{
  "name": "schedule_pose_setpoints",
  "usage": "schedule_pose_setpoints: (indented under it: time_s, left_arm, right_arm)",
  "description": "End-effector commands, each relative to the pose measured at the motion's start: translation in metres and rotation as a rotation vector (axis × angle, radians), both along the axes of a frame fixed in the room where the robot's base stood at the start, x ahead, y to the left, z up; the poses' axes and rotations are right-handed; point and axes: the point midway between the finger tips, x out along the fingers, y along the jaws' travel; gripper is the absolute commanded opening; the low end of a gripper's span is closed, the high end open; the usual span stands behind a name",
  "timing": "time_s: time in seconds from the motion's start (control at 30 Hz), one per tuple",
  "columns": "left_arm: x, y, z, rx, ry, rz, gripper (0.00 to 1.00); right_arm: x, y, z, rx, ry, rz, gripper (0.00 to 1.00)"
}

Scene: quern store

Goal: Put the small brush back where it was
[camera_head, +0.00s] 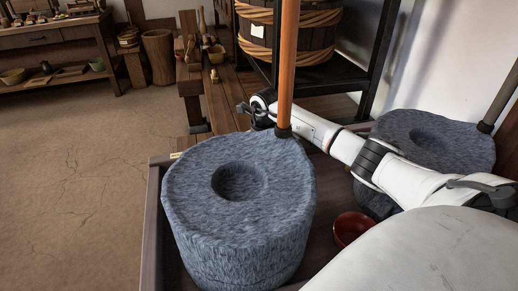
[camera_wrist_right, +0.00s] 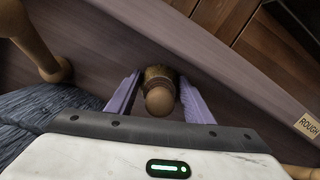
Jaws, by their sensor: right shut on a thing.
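The small brush (camera_wrist_right: 159,98) shows end-on in the right wrist view, with a rounded wooden knob and a darker bound part behind it. My right gripper (camera_wrist_right: 160,92) has its two purple fingers on either side of the brush and is shut on it, above a wooden surface. In the head view my right arm reaches in from the right, behind the near grey quern stone (camera_head: 239,180). Its fingers and the brush are hidden there. My left gripper is not in view.
An orange upright pole (camera_head: 288,62) rises at the near quern's back edge. A second quern (camera_head: 440,140) and a red bowl (camera_head: 352,228) are to the right. A "ROUGH" label (camera_wrist_right: 308,126) is on the wooden rim. A banded tub (camera_head: 300,30) stands behind. Floor at left is clear.

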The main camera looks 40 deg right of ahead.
Motion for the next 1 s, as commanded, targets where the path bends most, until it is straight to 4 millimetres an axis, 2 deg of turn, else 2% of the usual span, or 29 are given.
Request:
schedule_pose_setpoints:
  time_s: [0.27, 0.3, 0.37, 0.4, 0.67, 0.77, 0.87, 1.0]
  left_arm:
    - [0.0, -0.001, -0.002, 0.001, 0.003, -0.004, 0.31]
    - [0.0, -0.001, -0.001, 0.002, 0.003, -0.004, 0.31]
    - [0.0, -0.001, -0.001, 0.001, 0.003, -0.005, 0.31]
    - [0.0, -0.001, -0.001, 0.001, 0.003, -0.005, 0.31]
    - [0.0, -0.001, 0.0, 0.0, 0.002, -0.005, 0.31]
    - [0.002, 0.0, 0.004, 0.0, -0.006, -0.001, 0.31]
    - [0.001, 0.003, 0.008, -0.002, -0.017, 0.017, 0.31]
    - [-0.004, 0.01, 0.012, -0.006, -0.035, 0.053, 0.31]
  right_arm:
    - [0.0, 0.0, -0.004, 0.0, 0.0, 0.0, 0.26]
    - [0.0, 0.0, -0.003, 0.0, 0.0, 0.0, 0.54]
    - [0.0, 0.0, -0.003, 0.0, 0.0, 0.0, 0.64]
    - [0.0, 0.0, -0.003, 0.0, 0.0, 0.0, 0.66]
    - [0.0, 0.0, -0.002, 0.0, 0.0, 0.0, 0.66]
    - [0.0, 0.0, 0.005, -0.001, 0.0, 0.0, 0.66]
    - [-0.002, -0.001, 0.02, -0.003, -0.002, 0.001, 0.66]
    - [-0.005, -0.001, 0.051, -0.003, -0.003, 0.0, 0.66]
